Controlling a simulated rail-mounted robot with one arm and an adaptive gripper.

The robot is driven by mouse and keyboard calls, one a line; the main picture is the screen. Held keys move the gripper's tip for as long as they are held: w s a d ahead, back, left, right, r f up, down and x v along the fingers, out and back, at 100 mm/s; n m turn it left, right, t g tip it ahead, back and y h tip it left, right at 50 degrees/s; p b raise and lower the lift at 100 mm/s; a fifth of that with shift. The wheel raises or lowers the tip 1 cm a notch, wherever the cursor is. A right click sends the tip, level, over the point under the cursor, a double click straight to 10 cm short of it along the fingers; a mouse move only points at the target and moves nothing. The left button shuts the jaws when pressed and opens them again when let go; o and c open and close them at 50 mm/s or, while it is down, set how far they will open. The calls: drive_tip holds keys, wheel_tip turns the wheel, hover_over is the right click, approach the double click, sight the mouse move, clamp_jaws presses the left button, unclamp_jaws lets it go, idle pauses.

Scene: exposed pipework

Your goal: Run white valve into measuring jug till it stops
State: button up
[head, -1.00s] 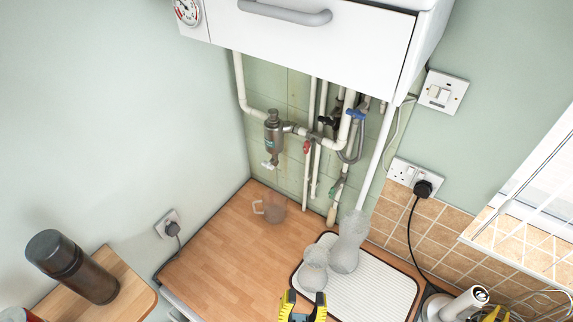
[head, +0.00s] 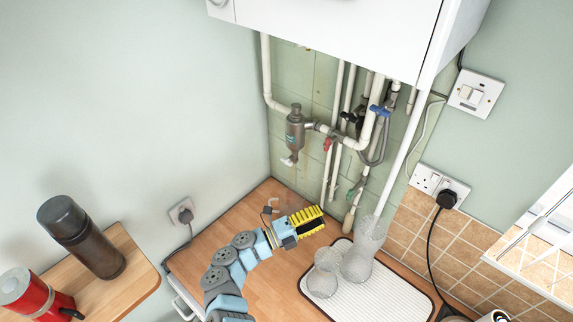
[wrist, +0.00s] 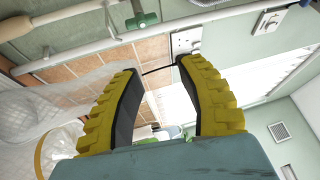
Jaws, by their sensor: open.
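The white valve (head: 289,161) is a small white tap under the grey cylindrical filter body (head: 295,132) on the wall pipework in the head view. The clear measuring jug (head: 285,201) stands on the wooden worktop below it. It is faint and mostly hidden behind my gripper. My gripper (head: 315,222), with yellow ribbed fingers, is in front of the jug, below and right of the valve. In the wrist view its fingers (wrist: 160,75) are apart with nothing between them. I cannot make out the valve or jug there.
Clear glass vessels (head: 358,262) stand on a white ribbed mat (head: 402,292) to the right. A red-handled valve (head: 328,144) and blue-handled valve (head: 379,110) sit among the pipes. A dark flask (head: 82,238) and red container (head: 30,296) are at the left.

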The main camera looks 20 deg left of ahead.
drive_tip(key=w+a+r+n+t+y+b, duration=0.15)
drive_tip(key=a+y, duration=0.25)
drive_tip(key=a, duration=0.7)
drive_tip(key=n+t+y+b, duration=0.1)
drive_tip(key=n+t+y, duration=0.1)
drive_tip(key=n+y, duration=0.15)
approach(285, 163)
drive_tip(key=shift+y, duration=0.35)
drive_tip(key=shift+b+x, duration=1)
drive_tip(key=shift+x, duration=4.35)
drive_tip(key=shift+d+r, duration=0.1)
drive_tip(key=shift+d, duration=0.1)
drive_tip(key=shift+s, duration=0.1)
clamp_jaws()
